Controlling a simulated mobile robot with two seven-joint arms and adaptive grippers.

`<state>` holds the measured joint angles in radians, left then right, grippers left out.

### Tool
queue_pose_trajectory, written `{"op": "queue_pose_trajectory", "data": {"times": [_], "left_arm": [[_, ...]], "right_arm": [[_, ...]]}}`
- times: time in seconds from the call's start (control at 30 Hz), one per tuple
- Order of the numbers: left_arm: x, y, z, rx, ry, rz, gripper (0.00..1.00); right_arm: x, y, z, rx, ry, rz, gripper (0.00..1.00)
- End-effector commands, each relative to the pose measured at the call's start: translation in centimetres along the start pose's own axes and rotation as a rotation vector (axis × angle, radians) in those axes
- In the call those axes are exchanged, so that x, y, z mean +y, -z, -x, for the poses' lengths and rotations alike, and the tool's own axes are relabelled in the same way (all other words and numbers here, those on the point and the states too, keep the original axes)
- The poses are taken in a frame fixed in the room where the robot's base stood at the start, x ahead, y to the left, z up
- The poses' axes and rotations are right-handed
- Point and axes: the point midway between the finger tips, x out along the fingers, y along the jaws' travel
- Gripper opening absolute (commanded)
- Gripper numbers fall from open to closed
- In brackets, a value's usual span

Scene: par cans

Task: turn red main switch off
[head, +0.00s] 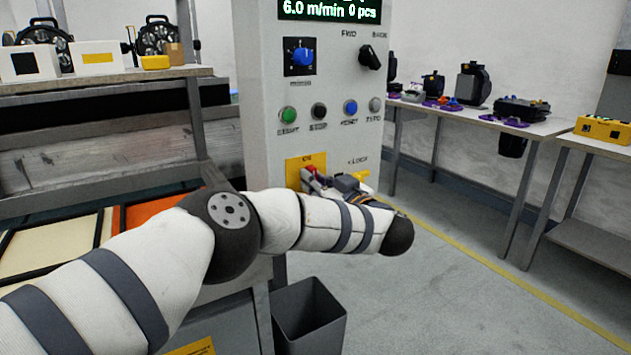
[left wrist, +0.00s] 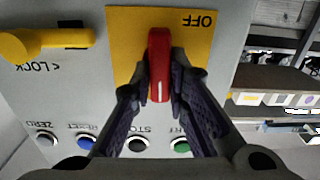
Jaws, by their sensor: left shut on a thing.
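The red main switch handle (left wrist: 159,66) stands on a yellow plate (left wrist: 125,45) in the left wrist view, which shows the panel upside down. The handle lies straight up and down there, its white mark at the end toward the push buttons. "OFF" is printed on the plate's opposite side. In the head view, "ON" is at the top of the yellow plate (head: 293,175), and a bit of the red handle (head: 309,169) shows. My left gripper (left wrist: 160,84) is shut on the handle, one finger on each side; it also shows in the head view (head: 313,182).
A yellow lock lever (left wrist: 45,42) sits beside the plate. Green (head: 288,114), black (head: 319,111) and blue (head: 350,108) buttons are above it. A grey bin (head: 310,315) stands below the panel. Tables with devices are at the right, shelves at the left.

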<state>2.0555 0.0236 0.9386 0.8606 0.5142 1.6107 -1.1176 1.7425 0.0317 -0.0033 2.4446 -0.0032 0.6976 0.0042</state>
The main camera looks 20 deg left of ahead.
Motion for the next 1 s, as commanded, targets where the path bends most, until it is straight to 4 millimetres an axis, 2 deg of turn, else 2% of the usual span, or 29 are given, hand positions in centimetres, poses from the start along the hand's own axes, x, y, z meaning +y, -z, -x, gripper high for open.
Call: {"op": "queue_pose_trajectory", "data": {"times": [0.27, 1.0], "left_arm": [[-0.09, 0.01, 0.07, 0.000, -0.001, 0.179, 0.00], [-0.49, -0.35, 0.08, -0.003, 0.000, 0.880, 0.00]], "right_arm": [[-0.01, 0.08, 0.28, 0.006, 0.000, 0.000, 0.40], [-0.02, 0.23, 0.82, 0.017, 0.001, -0.001, 0.40]]}}
